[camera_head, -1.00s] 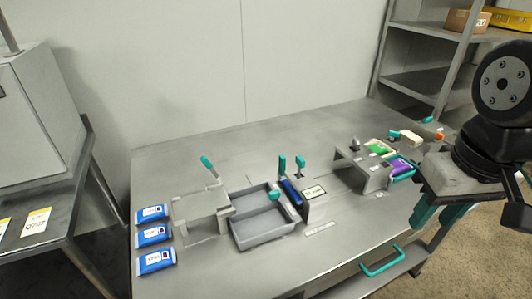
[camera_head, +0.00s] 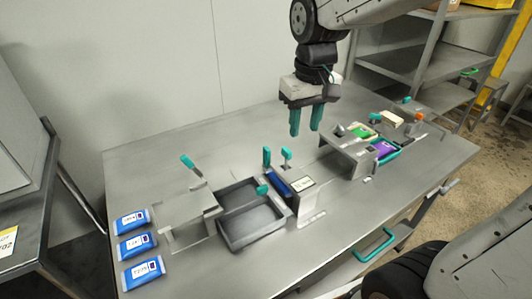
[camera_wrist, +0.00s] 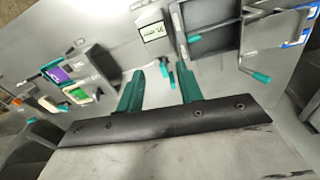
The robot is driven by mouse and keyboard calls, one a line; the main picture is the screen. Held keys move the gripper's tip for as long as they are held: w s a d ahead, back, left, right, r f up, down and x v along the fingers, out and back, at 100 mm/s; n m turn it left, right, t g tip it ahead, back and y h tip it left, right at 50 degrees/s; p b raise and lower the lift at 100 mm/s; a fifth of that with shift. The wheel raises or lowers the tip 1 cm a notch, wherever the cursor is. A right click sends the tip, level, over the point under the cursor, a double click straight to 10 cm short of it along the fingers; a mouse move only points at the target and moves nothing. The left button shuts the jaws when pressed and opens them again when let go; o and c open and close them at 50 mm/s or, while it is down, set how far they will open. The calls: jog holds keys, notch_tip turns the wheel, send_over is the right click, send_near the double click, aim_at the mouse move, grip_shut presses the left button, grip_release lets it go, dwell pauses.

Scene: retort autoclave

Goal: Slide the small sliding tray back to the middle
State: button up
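A grey two-part tray (camera_head: 255,222) sits on the table left of centre, between a grey metal housing (camera_head: 185,222) and a block with a white label (camera_head: 304,183). A teal knob (camera_head: 262,190) stands at the tray's right side.
Several blue packets (camera_head: 136,245) lie at the table's left. Upright teal handles (camera_head: 266,156) stand behind the labelled block. A right-hand fixture (camera_head: 345,158) has green and purple packets (camera_head: 384,149) beside it. A teal drawer handle (camera_head: 376,244) juts from the front. The back left tabletop is clear.

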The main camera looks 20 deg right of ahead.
jog(key=w+a+f, duration=0.1)
jog(key=w+f, duration=0.5)
jog(key=w, duration=0.4)
jog(key=n, duration=0.1)
send_over(267, 148)
jog(key=shift+g, duration=0.3)
notch_tip(267, 148, down, 8)
jog(key=shift+r, duration=0.15)
jog(key=shift+a+f, duration=0.1)
jog(key=shift+f, duration=0.3)
notch_tip(267, 148, down, 7)
jog(key=shift+f, duration=0.15)
grip_shut()
